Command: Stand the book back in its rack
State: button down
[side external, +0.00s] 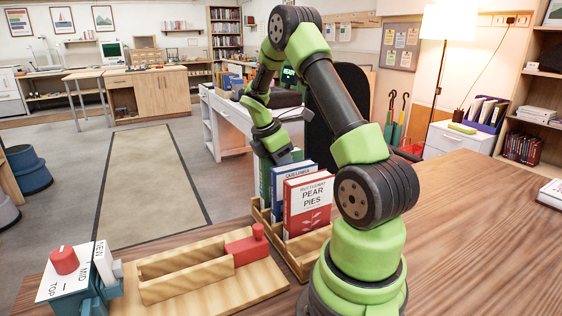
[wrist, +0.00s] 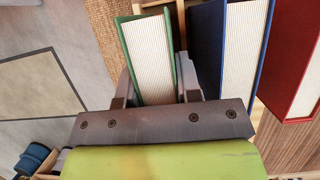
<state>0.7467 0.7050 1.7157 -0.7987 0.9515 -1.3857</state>
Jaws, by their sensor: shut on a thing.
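The green book (side external: 264,180) stands upright at the far left end of the wooden rack (side external: 310,248). Its pale page edges show in the wrist view (wrist: 152,60). My gripper (wrist: 155,82) is shut on it, one finger on each side. In the side view my gripper (side external: 278,155) is at the book's top. The blue book (side external: 287,172) stands beside it, then the red book (side external: 308,205) with "Pear Pies" on its cover. The green book's lower part is hidden behind the blue book and the rack, so I cannot tell whether it rests on the rack floor.
A wooden tray with a red block (side external: 246,246) lies left of the rack. A teal box with a red knob (side external: 64,260) stands at the table's left front. Another book (side external: 551,192) lies at the right edge. The table right of my base is clear.

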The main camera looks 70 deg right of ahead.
jog(key=c, duration=0.7)
grip_release()
jog(key=shift+c, duration=0.2)
jog(key=v, duration=1)
jog(key=a+r+m+t, duration=0.3)
jog(key=a+r, duration=0.2)
jog(key=a, duration=0.5)
jog(key=s+a+r+m+t+y, duration=0.1)
jog(key=s+a+m+t+y, duration=0.1)
jog(key=a, duration=0.6)
jog(key=s+a+r+m+t+y, duration=0.1)
jog(key=s+a+m+t+y, duration=0.2)
jog(key=s+a+m+t, duration=0.2)
jog(key=s+a+m, duration=0.1)
jog(key=a+m, duration=0.2)
jog(key=a, duration=0.1)
jog(key=shift+s+a+r, duration=0.2)
jog(key=shift+s+r, duration=0.15)
jog(key=shift+r, duration=0.05)
